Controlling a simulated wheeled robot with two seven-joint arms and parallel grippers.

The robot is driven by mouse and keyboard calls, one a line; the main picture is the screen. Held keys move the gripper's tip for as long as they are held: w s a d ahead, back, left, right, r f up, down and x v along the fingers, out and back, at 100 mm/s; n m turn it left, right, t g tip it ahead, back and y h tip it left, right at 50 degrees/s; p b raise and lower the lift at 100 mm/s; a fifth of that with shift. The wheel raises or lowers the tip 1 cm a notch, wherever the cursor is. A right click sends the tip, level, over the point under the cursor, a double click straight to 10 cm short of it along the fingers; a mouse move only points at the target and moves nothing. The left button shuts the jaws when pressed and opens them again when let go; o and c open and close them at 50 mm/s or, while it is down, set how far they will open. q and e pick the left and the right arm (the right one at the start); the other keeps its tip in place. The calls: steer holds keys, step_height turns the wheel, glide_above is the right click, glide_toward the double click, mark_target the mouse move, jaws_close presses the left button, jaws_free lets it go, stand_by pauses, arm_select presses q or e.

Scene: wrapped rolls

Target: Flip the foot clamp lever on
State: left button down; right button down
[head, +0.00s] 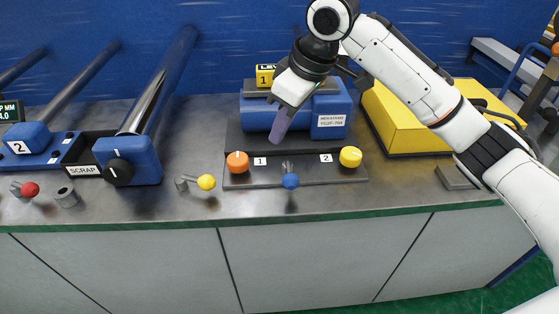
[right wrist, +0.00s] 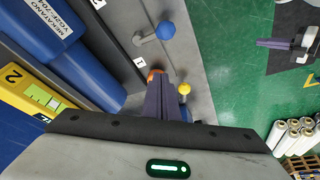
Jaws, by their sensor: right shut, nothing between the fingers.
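No label naming a foot clamp shows. Several ball-ended levers line the bench front: a blue-ball lever (head: 290,181), a yellow-ball lever (head: 206,182) and a red-ball lever (head: 31,189). The right wrist view also shows the blue ball (right wrist: 165,30) and the yellow ball (right wrist: 184,88). My right gripper (head: 277,138) is shut and empty, pointing down above the dark panel, behind the blue lever. In the right wrist view its fingers (right wrist: 160,100) partly cover the orange knob. My left gripper (right wrist: 270,43) shows only in the right wrist view, over the green floor; its opening is unclear.
The dark panel (head: 265,182) carries an orange knob (head: 237,162) and a yellow knob (head: 350,157). Behind it stands a blue unit (head: 330,121). A yellow housing (head: 390,125) is at right; a blue block with a black knob (head: 130,172) is at left. Rolls (right wrist: 290,135) stand beyond.

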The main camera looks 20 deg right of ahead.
mark_target(289, 174)
steer(key=x, duration=1)
steer(key=shift+s+d+f+p, duration=0.2)
steer(key=shift+s+d+p, duration=0.4)
steer(key=shift+s+d, duration=0.6)
steer(key=shift+s, duration=0.25)
arm_select(q)
steer(key=shift+w+r, duration=0.25)
steer(key=shift+r, duration=0.45)
arm_select(e)
steer(key=shift+f, duration=0.1)
arm_select(q)
steer(key=shift+s+f, duration=0.1)
steer(key=shift+s, duration=0.05)
arm_select(e)
steer(key=shift+d, duration=0.1)
arm_select(q)
steer(key=shift+s+a, duration=0.1)
arm_select(e)
steer(key=shift+s+d, duration=0.1)
steer(key=shift+d, duration=0.05)
